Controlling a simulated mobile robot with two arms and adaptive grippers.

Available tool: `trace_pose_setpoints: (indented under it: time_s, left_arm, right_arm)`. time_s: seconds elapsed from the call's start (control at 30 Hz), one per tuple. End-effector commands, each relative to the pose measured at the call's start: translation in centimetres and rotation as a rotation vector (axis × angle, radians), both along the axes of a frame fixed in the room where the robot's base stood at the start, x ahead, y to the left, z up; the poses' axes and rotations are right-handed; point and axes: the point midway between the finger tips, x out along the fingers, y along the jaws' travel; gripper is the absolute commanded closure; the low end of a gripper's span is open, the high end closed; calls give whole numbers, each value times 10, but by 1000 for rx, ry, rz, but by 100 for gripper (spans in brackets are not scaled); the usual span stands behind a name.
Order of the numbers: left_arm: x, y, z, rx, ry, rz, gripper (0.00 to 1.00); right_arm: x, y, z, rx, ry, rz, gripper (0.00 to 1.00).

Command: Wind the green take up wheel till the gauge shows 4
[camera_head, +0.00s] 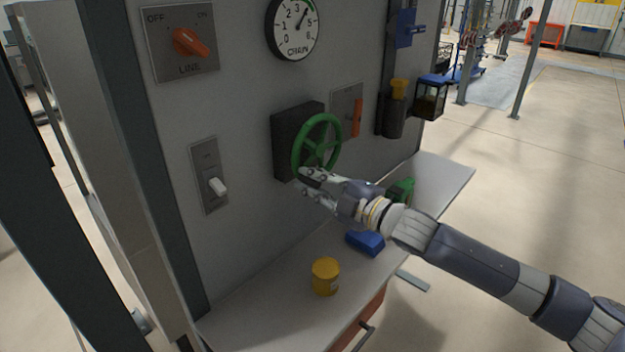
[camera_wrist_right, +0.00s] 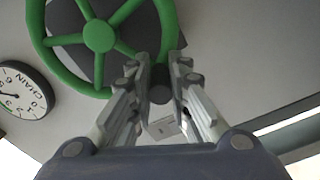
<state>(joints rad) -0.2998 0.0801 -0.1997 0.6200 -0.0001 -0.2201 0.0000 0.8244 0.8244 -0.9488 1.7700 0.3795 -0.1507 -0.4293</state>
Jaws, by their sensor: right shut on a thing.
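The green take up wheel (camera_head: 317,147) stands on a dark box on the grey panel. In the right wrist view the wheel (camera_wrist_right: 99,35) fills the upper left. My right gripper (camera_head: 306,183) is at the wheel's lower rim. Its fingers are shut on the wheel's dark knob (camera_wrist_right: 160,93), which shows between them. The round white chain gauge (camera_head: 293,27) is above the wheel. Its needle points up and right, close to a green mark; the exact reading is too small to tell. The gauge also shows in the wrist view (camera_wrist_right: 24,90). My left gripper is out of view.
Left of the wheel are an orange line switch (camera_head: 190,43) and a white toggle (camera_head: 217,186). An orange lever (camera_head: 356,118) is close on its right. On the shelf (camera_head: 262,318) below my arm are a yellow can (camera_head: 326,277), a blue block (camera_head: 366,242) and a green object (camera_head: 402,190).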

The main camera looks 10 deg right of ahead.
Motion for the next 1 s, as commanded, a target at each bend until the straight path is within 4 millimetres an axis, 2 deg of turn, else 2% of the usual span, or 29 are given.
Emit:
trace_pose_setpoints:
  time_s: [0.37, 0.4, 0.5, 0.83, 1.0]
  left_arm:
    - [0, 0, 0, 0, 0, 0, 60]
    - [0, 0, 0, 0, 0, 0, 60]
    - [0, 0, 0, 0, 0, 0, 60]
    - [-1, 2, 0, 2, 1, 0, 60]
    - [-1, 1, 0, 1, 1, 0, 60]
  right_arm:
    - [0, 0, -2, -5, 0, -1, 100]
    - [0, 0, -2, -4, 0, -1, 81]
    - [0, 0, -2, -4, 0, -1, 62]
    - [-1, -1, -1, -4, -1, -1, 62]
    - [-12, -11, -2, -4, 1, -2, 62]
